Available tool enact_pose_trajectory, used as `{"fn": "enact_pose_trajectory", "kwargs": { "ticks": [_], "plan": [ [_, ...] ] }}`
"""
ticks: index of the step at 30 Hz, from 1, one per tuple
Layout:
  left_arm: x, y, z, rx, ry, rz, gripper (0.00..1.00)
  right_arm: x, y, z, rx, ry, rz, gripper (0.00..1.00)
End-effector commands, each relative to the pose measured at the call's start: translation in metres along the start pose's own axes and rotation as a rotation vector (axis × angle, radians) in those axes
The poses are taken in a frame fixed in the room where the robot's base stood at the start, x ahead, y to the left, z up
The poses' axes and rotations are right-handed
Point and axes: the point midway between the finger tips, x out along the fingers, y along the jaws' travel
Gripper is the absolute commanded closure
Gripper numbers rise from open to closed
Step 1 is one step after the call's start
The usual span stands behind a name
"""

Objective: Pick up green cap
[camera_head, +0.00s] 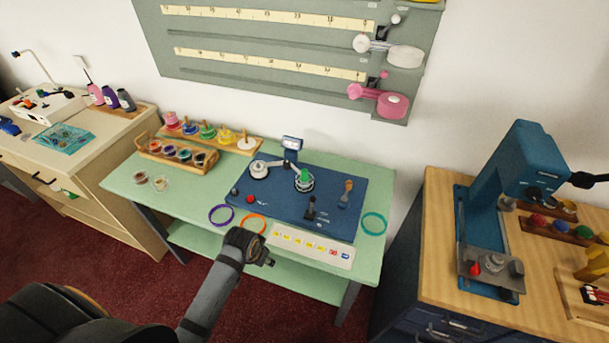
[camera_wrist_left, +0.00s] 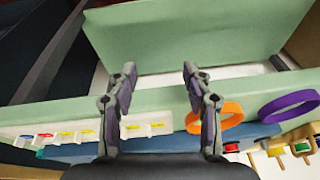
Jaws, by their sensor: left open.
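A small green cap (camera_head: 304,174) stands upright on a round pale holder on the blue mat (camera_head: 270,200), near the middle of the green table in the head view. The cap does not show clearly in the left wrist view. My left gripper (camera_head: 263,255) is in front of and below the cap, near the table's front edge, well apart from it. In the left wrist view my left gripper (camera_wrist_left: 158,78) is open, with nothing between its fingers. My right gripper is not in view.
An orange ring (camera_head: 253,213), a purple ring (camera_head: 221,206) and a label strip (camera_head: 300,246) lie near the front edge. A teal ring (camera_head: 374,213) is at right. A dark post (camera_head: 311,205) and brush (camera_head: 346,188) stand near the cap. A blue press (camera_head: 522,163) stands on the right bench.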

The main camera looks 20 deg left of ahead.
Motion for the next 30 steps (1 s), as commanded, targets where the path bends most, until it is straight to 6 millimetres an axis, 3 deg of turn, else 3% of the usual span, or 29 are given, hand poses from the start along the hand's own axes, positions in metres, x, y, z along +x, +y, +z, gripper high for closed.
{"fn": "enact_pose_trajectory", "kwargs": {
  "ticks": [4,14,19,24,27,30],
  "plan": [
    [-0.042,0.001,-0.025,0.027,0.032,0.005,0.50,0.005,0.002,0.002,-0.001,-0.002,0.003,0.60],
    [-0.046,-0.005,-0.113,0.114,0.051,0.061,0.50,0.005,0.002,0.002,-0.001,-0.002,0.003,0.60],
    [-0.069,-0.011,-0.190,0.194,0.080,0.110,0.50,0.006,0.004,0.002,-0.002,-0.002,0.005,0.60],
    [-0.110,-0.015,-0.264,0.289,0.113,0.168,0.50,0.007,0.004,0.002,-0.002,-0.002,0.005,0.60],
    [-0.126,-0.016,-0.284,0.322,0.123,0.186,0.50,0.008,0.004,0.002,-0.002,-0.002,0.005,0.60],
    [-0.132,-0.016,-0.290,0.333,0.126,0.193,0.50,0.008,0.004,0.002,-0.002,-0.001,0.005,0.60]
  ]
}}
